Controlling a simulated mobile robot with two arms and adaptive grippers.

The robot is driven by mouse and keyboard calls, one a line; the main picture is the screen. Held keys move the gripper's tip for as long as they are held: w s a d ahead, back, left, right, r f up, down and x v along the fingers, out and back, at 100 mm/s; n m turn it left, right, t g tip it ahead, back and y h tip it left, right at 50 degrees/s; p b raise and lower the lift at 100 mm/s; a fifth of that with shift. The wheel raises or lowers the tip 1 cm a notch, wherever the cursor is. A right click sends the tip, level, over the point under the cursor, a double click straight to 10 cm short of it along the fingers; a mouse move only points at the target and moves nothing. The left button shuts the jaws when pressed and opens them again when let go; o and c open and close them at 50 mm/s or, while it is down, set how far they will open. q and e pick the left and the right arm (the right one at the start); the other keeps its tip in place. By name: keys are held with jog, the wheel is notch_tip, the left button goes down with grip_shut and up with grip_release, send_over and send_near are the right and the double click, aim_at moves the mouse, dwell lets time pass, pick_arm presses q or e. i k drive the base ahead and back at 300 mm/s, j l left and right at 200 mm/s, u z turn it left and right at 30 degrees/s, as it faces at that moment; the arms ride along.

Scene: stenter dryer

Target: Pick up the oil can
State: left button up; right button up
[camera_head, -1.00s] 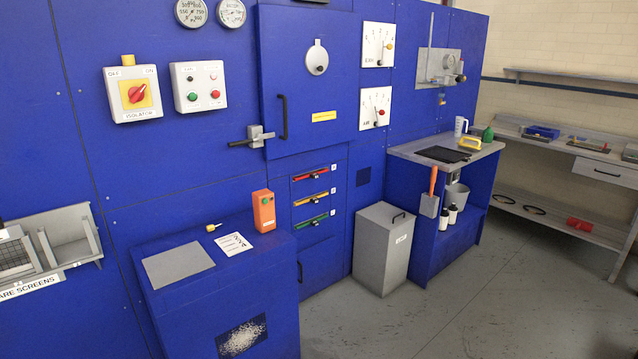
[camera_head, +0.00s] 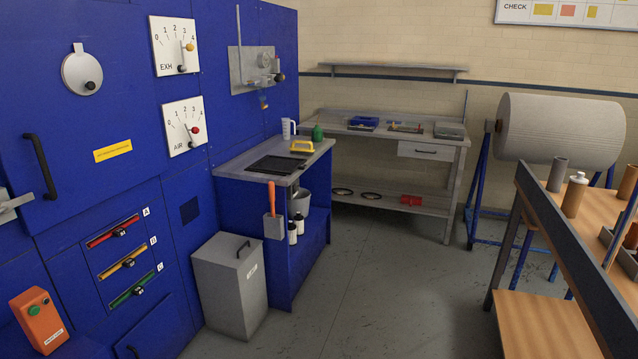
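A small green object (camera_head: 317,133) with a narrowing top stands at the back right, by the far corner of the blue cabinet's worktop. It looks like the oil can, but it is too small to be sure. I cannot tell whether it rests on that worktop or on the grey bench behind. A white jug (camera_head: 288,128) stands just left of it. Neither of my grippers is in view.
A yellow-handled tool (camera_head: 301,146) and a dark mat (camera_head: 273,164) lie on the worktop. A grey bin (camera_head: 230,287) stands on the floor before the cabinet. A wooden table (camera_head: 530,318) and large roll (camera_head: 560,130) are on the right. The middle floor is clear.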

aim_at(317, 133)
jog(key=i+l+z, duration=0.15)
jog(key=i+z, duration=0.15)
jog(key=i, duration=0.4)
jog(key=i+z, duration=0.3)
jog(key=i, duration=0.4)
